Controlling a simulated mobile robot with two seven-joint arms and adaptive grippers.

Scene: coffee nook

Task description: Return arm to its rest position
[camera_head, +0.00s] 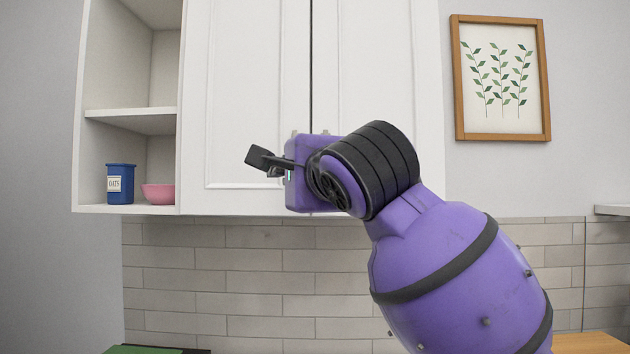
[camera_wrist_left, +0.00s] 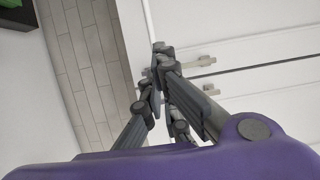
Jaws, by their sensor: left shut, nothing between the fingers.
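My left arm, purple with black bands, rises from the lower right of the head view in front of the white wall cabinet (camera_head: 245,80). My left gripper (camera_head: 258,158) points left before the lower part of the cabinet doors. In the left wrist view the gripper's dark fingers (camera_wrist_left: 158,62) are together, with nothing held between them. Beyond the fingers are the doors' light handles (camera_wrist_left: 205,62), which appear apart from the gripper. The doors look shut. My right gripper is not in view.
An open shelf (camera_head: 128,122) at the left holds a blue oats canister (camera_head: 121,183) and a pink bowl (camera_head: 158,194). A framed leaf picture (camera_head: 500,78) hangs at the right.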

